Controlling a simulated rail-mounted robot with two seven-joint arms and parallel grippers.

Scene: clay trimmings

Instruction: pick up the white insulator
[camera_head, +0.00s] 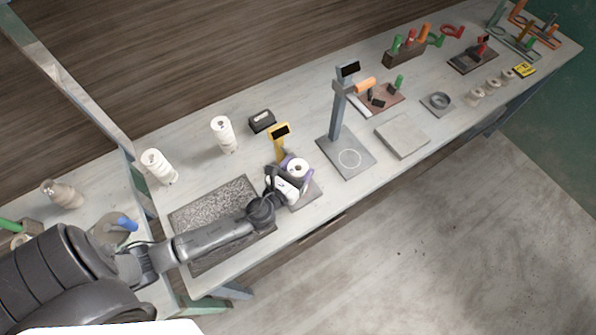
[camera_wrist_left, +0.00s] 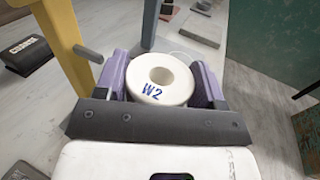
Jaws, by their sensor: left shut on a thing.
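The white insulator (camera_wrist_left: 174,93) is a round ring with a centre hole and blue "W2" lettering, seen from above in the left wrist view. The purple fingers of my left gripper (camera_wrist_left: 163,84) are closed on both its sides. In the head view the insulator (camera_head: 298,166) shows in my left gripper (camera_head: 296,168), beside a yellow stand (camera_head: 280,135) and over that stand's grey base (camera_head: 312,190). Whether the insulator touches the base is hidden. My right gripper is not in view.
A taller grey-blue stand (camera_head: 338,115) with a flat base is to the right. Two white ribbed cylinders (camera_head: 157,167) (camera_head: 224,136) and a black box (camera_head: 262,121) stand behind. A speckled tray (camera_head: 183,217) lies under my arm. Small spools stand far right.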

